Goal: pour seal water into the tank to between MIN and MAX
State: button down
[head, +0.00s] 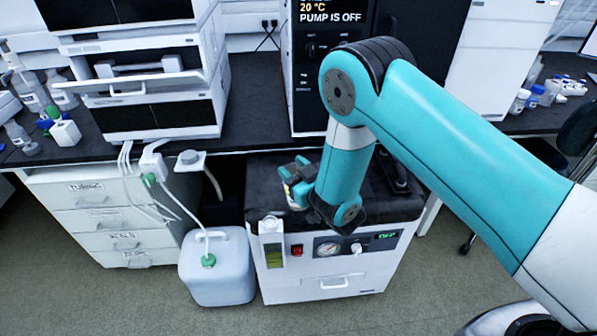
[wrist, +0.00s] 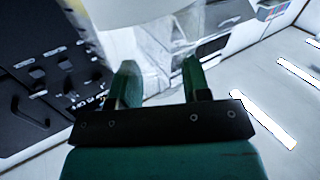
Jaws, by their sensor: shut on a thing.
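My gripper (head: 292,176) is shut on a small pale container (head: 297,194), low over the black top of the white pump cabinet (head: 330,284). My arm hides part of it. In the wrist view my gripper's two green fingers (wrist: 160,80) flank a translucent container (wrist: 140,48), blurred and close to the camera. I cannot tell its tilt or whether liquid is leaving it. The tank's sight window (head: 273,243) at the cabinet's front left shows yellow-green liquid in its lower part. MIN and MAX marks are too small to read.
A white jerrycan (head: 218,272) with a green cap and tubes stands on the floor left of the cabinet. A black unit (head: 325,60) reading "PUMP IS OFF" stands behind on the bench. The cabinet carries a red switch (head: 297,250), a gauge (head: 328,248) and a green display (head: 387,236).

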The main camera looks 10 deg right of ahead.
jog(key=shift+s+a+n+b, duration=0.2)
jog(key=shift+a+n+b, duration=0.3)
jog(key=shift+b, duration=0.45)
jog(key=a+n+b, duration=0.1)
jog(key=b, duration=0.3)
jog(key=shift+s, duration=0.3)
jog(key=shift+f+n+b, duration=0.1)
jog(key=shift+n+b, duration=0.2)
jog(key=shift+b, duration=0.4)
jog(key=shift+s, duration=0.1)
jog(key=shift+s+r, duration=0.1)
jog(key=shift+r, duration=0.1)
jog(key=shift+a+f+b, duration=0.1)
jog(key=shift+a+b, duration=0.15)
jog(key=shift+b, duration=1.45)
jog(key=shift+s+a+n+b, duration=0.2)
jog(key=shift+n+b, duration=0.3)
jog(key=shift+b, duration=0.85)
